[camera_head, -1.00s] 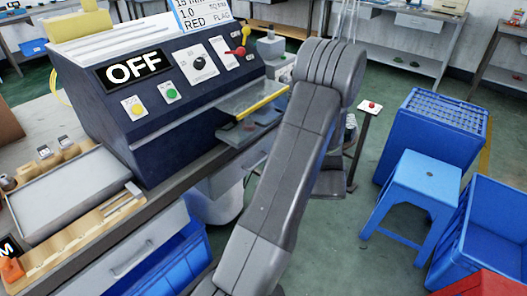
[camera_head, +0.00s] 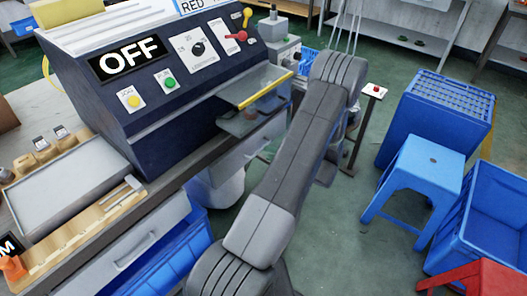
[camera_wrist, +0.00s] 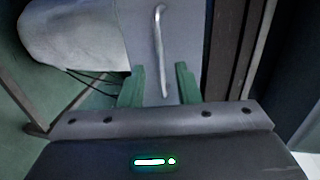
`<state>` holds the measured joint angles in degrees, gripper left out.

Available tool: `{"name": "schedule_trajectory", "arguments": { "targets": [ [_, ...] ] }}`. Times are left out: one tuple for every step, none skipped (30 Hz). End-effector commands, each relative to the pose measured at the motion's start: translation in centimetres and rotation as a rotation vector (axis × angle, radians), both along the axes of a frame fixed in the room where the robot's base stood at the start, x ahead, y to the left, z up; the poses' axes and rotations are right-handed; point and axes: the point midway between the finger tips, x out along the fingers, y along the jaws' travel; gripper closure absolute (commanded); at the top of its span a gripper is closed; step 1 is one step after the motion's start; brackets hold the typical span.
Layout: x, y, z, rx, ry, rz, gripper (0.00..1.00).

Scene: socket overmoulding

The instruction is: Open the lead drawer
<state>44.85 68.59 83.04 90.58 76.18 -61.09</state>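In the wrist view a grey drawer front (camera_wrist: 150,75) carries a long metal bar handle (camera_wrist: 160,50). My gripper (camera_wrist: 160,78) is open, with its two green fingers apart on either side of the handle's near end. Nothing shows clamped between them. In the head view my gripper is hidden behind my arm. Which of these the wrist view shows is hard to tell. No drawer looks pulled out.
The machine (camera_head: 150,85) with an OFF sign stands on the bench, with a yellow-edged clear guard (camera_head: 265,90) jutting out. A blue bin (camera_head: 185,255) sits below the bench. A blue stool (camera_head: 420,180) and blue crates (camera_head: 435,120) stand at right. Green floor lies between.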

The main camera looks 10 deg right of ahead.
Motion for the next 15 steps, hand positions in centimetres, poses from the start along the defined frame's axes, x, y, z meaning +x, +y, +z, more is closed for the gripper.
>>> {"name": "schedule_trajectory", "arguments": {
  "targets": [
    [0.8, 0.7, -0.2, 0.000, 0.000, 0.003, 0.70],
    [1.1, 1.0, -0.3, 0.000, 0.001, 0.003, 0.70],
    [1.5, 1.3, -0.4, 0.000, 0.001, 0.002, 0.70],
    [1.9, 1.5, -0.5, 0.000, 0.001, 0.002, 0.70],
    [2.1, 1.7, -0.5, 0.000, 0.000, 0.002, 0.70],
    [2.4, 1.9, -0.6, 0.000, 0.000, 0.002, 0.70],
    [2.6, 2.1, -0.7, 0.000, 0.000, 0.002, 0.70],
    [2.8, 2.2, -0.7, 0.000, 0.000, 0.002, 0.70],
    [2.9, 2.3, -0.8, 0.000, 0.000, 0.001, 0.70],
    [3.0, 2.4, -0.8, 0.000, 0.000, 0.001, 0.70],
    [3.1, 2.4, -0.8, 0.000, 0.000, 0.000, 0.70],
    [3.1, 2.5, -0.8, 0.000, 0.000, 0.000, 0.70],
    [3.2, 2.5, -0.8, 0.000, 0.000, -0.001, 0.70],
    [3.2, 2.5, -0.8, -0.001, 0.001, -0.001, 0.70],
    [3.2, 2.5, -0.8, -0.001, 0.001, -0.001, 0.70]
  ]
}}
